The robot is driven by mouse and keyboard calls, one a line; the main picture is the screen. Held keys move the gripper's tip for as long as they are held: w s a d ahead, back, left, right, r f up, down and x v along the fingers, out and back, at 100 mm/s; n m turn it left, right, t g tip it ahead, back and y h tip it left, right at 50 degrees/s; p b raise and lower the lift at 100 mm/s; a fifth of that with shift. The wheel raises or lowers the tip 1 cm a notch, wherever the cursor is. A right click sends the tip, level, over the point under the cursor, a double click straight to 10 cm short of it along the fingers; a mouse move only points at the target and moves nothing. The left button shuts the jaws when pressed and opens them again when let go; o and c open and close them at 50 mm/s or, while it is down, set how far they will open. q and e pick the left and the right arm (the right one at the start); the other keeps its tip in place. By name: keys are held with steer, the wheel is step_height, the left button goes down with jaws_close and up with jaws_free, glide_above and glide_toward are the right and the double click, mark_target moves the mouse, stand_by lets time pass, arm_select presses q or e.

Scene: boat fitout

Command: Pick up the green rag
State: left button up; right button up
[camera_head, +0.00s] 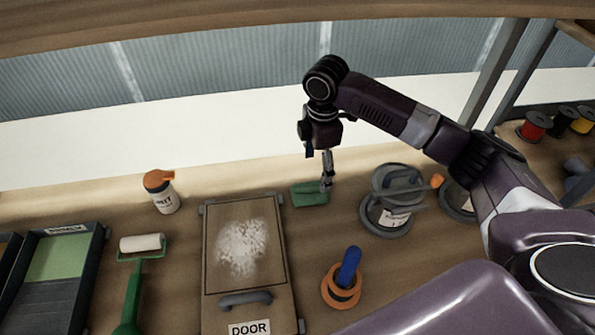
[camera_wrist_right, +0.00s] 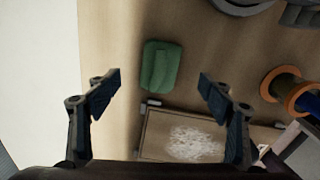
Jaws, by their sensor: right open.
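My left gripper is not in view.
A grey lidded can (camera_head: 388,215) stands to the right. A bottle (camera_head: 162,192), roller (camera_head: 142,243) and tray (camera_head: 98,245) are left.

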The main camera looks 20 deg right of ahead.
mark_target(314, 186)
steer(key=shift+w+f, duration=0.2)
steer(key=shift+f, duration=0.35)
steer(key=shift+s+a+f+p, duration=0.1)
steer(key=shift+s+f+p, duration=0.15)
steer(key=shift+f, duration=0.55)
steer(key=f, duration=0.2)
steer(key=f+p, duration=0.1)
steer(key=shift+w+a+f, duration=0.15)
steer(key=shift+a+f, duration=0.05)
steer(key=shift+f, duration=0.75)
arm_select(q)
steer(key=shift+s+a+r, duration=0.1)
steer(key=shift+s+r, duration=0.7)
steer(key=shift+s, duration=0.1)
arm_select(e)
steer(key=c, duration=1.2)
